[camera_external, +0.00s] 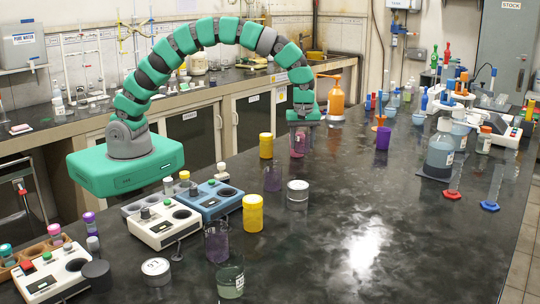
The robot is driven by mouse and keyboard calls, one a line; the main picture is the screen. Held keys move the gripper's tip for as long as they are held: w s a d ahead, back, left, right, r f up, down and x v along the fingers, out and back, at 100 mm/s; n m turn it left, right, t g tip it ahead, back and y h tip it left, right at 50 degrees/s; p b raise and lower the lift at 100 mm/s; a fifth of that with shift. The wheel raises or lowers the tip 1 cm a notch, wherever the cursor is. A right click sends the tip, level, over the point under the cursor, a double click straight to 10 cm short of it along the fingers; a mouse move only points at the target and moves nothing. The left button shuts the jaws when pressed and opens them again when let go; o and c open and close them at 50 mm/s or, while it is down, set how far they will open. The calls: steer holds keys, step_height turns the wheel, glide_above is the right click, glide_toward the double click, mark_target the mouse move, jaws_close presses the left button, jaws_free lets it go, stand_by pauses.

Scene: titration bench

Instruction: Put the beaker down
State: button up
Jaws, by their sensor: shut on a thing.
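A small clear beaker with pinkish-purple contents (298,145) is upright under the end of my arm. My gripper (298,128) points straight down and is shut on this beaker, with its fingers at the beaker's upper part. The beaker's base is at or just above the dark bench top (345,225); I cannot tell whether it touches. The gripper body covers the beaker's rim.
A yellow jar (266,146) stands just left of the beaker. Another purple-tinted beaker (273,179) and a grey lidded tin (297,191) stand nearer. An orange pump bottle (336,102) stands behind, and a purple cup (383,138) to the right. The bench's middle right is clear.

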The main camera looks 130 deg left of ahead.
steer(key=shift+w+a+f+p, duration=0.2)
steer(key=shift+w+a, duration=1)
steer(key=shift+w, duration=0.45)
steer(key=shift+w+a+f+p, duration=0.15)
steer(key=shift+w+a, duration=1.1)
steer(key=shift+w, duration=0.45)
steer(key=shift+w+a+f+p, duration=0.2)
steer(key=shift+w+a, duration=1)
steer(key=shift+w, duration=0.45)
steer(key=shift+f, duration=1.75)
steer(key=o, duration=1)
steer(key=shift+f, duration=0.1)
steer(key=shift+r+p, duration=0.8)
steer(key=shift+r, duration=5.3)
steer(key=shift+w, duration=0.1)
